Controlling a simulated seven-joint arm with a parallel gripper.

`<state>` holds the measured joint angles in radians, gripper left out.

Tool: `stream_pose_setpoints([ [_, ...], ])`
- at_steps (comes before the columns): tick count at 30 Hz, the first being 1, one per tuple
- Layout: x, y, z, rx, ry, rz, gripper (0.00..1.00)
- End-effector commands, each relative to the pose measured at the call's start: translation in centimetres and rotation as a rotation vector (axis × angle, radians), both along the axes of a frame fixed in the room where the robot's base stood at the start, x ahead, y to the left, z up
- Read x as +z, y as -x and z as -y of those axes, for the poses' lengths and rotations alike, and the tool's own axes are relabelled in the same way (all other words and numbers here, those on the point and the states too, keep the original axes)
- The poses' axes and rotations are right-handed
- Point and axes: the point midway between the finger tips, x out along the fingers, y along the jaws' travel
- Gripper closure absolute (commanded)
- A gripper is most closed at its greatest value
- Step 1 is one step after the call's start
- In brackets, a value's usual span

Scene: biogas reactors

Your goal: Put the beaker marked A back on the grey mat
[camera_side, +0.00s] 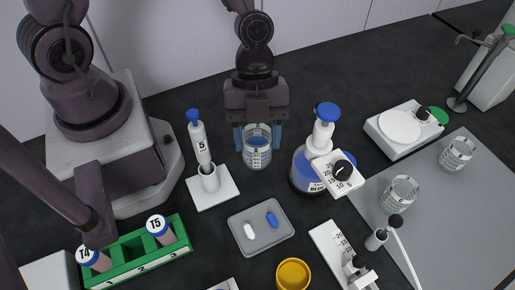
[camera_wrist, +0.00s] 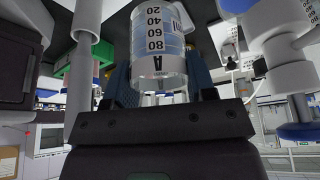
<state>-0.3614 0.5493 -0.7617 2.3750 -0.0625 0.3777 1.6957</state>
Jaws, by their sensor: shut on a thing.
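The beaker marked A (camera_side: 257,150) is clear, with blue liquid in it, and stands upright between the fingers of my gripper (camera_side: 258,138). My gripper is shut on it. In the wrist view the beaker (camera_wrist: 158,45) shows its letter A and graduation marks between the fingers (camera_wrist: 160,88). From these frames I cannot tell whether its base touches the dark bench. The grey mat (camera_side: 455,215) lies at the right of the side view, well apart from the beaker. Two other clear beakers stand on the mat, one nearer (camera_side: 399,194) and one farther back (camera_side: 457,154).
A blue-capped bottle with a dispenser (camera_side: 325,150) stands between my gripper and the mat. A white balance (camera_side: 400,128) sits behind the mat. A syringe in a stand (camera_side: 208,178), a grey tray (camera_side: 262,240), a green tube rack (camera_side: 140,262) and a yellow cup (camera_side: 293,275) occupy the front.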

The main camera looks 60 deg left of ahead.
Motion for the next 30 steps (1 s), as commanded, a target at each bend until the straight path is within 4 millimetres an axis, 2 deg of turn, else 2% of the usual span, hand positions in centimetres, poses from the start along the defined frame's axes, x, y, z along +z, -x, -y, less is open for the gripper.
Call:
stream_pose_setpoints([
  [3, 1.4, -0.1, 0.0, 0.001, 0.0, 0.003, 0.79],
  [11, 2.7, -0.1, 0.0, 0.002, 0.0, 0.003, 0.79],
  [14, 4.6, -0.2, -0.1, 0.005, -0.002, 0.009, 0.79],
  [21, 10.9, -0.2, -0.2, 0.009, -0.008, 0.01, 0.79],
  [30, 14.4, -0.1, 0.0, 0.002, -0.005, 0.002, 0.79],
])
